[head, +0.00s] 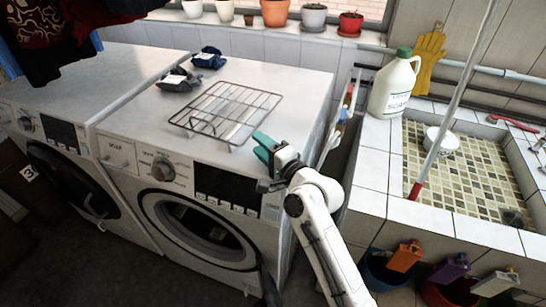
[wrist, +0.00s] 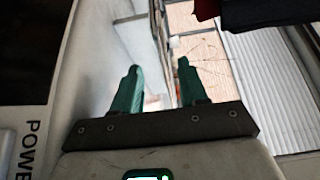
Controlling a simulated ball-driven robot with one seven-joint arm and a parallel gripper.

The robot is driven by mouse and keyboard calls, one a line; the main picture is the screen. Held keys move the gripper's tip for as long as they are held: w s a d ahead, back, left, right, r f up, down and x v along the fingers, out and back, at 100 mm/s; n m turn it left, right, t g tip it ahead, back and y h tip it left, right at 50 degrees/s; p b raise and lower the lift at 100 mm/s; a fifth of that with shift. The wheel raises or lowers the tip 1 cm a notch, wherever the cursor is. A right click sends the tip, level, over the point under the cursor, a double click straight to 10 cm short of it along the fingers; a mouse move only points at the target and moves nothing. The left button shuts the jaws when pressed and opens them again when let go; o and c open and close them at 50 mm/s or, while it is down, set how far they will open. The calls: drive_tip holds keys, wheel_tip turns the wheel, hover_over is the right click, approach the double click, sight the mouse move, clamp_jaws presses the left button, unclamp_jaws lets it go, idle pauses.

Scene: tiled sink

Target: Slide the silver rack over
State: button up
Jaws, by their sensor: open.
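The silver rack (head: 225,112) is a wire grid on short legs. It stands on the white top of the right washing machine (head: 290,88), near its front half. My gripper (head: 262,146) has green fingers and is just right of the rack's near right side, by the machine's front edge. In the head view the fingers look close to the rack, but I cannot tell whether they touch it. In the wrist view my gripper (wrist: 158,68) has its two fingers apart with nothing clearly between them. I cannot make out the rack surely there.
Two dark bundles (head: 209,58) lie behind the rack. A second washer (head: 70,80) stands to the left. Right of a narrow gap are a white soap jug (head: 395,85) and the tiled sink (head: 375,165). Free top lies right of the rack and behind it.

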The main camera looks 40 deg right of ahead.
drive_tip(key=s, duration=0.3)
drive_tip(key=s+b, duration=0.1)
drive_tip(key=s, duration=0.1)
drive_tip(key=shift+s+d, duration=0.2)
drive_tip(key=shift+s, duration=0.2)
